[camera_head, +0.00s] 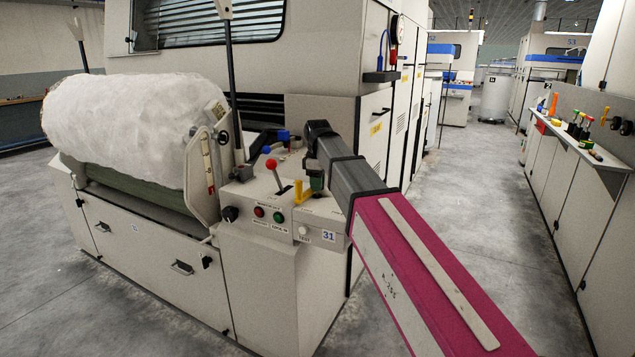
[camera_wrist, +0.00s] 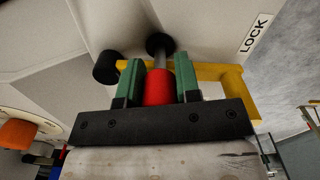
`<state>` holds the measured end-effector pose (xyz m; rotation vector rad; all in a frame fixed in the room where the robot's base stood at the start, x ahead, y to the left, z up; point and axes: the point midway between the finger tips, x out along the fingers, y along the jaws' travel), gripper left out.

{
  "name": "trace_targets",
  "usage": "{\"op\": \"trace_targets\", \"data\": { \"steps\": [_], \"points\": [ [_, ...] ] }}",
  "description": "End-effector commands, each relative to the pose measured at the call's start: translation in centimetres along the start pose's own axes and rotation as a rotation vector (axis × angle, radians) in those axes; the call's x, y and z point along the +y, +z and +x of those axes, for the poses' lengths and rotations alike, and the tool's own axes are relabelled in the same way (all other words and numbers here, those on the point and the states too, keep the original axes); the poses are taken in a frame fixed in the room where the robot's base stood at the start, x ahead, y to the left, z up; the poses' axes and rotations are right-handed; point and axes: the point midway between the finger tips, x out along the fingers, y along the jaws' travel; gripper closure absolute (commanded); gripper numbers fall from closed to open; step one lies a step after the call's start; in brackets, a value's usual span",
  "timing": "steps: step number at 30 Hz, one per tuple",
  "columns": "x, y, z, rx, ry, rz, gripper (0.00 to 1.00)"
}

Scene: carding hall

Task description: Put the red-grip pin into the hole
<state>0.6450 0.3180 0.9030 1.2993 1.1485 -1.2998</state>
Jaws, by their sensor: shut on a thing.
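My gripper (camera_wrist: 159,72) has green fingers shut on the red grip of the pin (camera_wrist: 159,88) in the wrist view. The pin's grey metal shaft points away from the grip to a dark round collar (camera_wrist: 159,42) on the pale panel. The shaft's end meets or overlaps this collar; I cannot tell whether it is inside the hole. A yellow bracket or handle (camera_wrist: 222,76) passes behind the fingers. In the head view my gripper (camera_head: 317,183) is low over the machine's control box, beside the yellow handle (camera_head: 302,192); the pin is hidden there.
A LOCK label (camera_wrist: 255,34) is right of the collar and a black knob (camera_wrist: 106,67) is left of it. A red-ball lever (camera_head: 271,165) stands on the control box (camera_head: 262,200) near my gripper. A white fibre roll (camera_head: 135,130) lies left. The aisle floor (camera_head: 465,180) is clear.

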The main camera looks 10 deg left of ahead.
Motion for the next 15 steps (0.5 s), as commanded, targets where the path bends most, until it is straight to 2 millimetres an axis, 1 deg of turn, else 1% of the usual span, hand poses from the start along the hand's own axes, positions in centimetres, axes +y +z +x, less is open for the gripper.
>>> {"op": "trace_targets", "data": {
  "steps": [6, 7, 8, 9, 15],
  "points": [
    [-0.01, 0.01, 0.47, 0.0, 0.0, 0.0, 0.97],
    [-0.01, 0.0, 0.46, 0.0, 0.0, 0.0, 0.63],
    [0.0, 0.0, 0.45, 0.0, 0.0, 0.0, 0.53],
    [-0.01, 0.0, 0.45, 0.0, 0.0, 0.0, 0.4],
    [-0.04, 0.0, 0.47, 0.0, 0.0, 0.0, 0.4]
  ]
}}
